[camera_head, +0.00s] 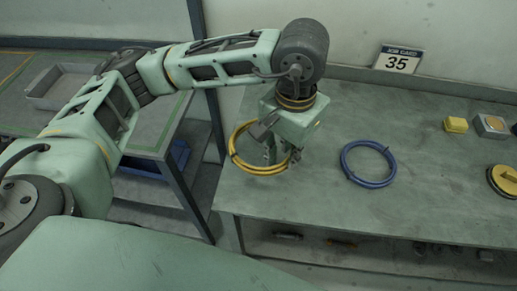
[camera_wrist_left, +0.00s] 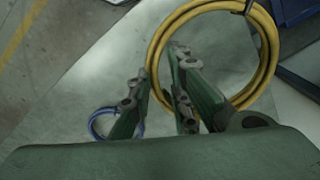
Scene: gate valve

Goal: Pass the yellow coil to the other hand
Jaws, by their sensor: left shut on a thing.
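The yellow coil (camera_head: 236,158) hangs in my left gripper (camera_head: 281,157), at the left end of the grey bench in the head view. The gripper is shut on one side of the coil, and the loop extends to its left. In the left wrist view, the yellow coil (camera_wrist_left: 268,62) is a large ring at the upper right, with my left gripper's fingers (camera_wrist_left: 160,78) at its left side. The exact contact is hard to see there. My right gripper is in neither view.
A blue coil (camera_head: 345,166) lies flat on the bench (camera_head: 300,200), right of my left gripper. A yellow block (camera_head: 456,125), a grey box (camera_head: 491,125) and a round yellow-and-black item (camera_head: 504,181) sit farther right. A job card (camera_head: 397,60) stands at the back.

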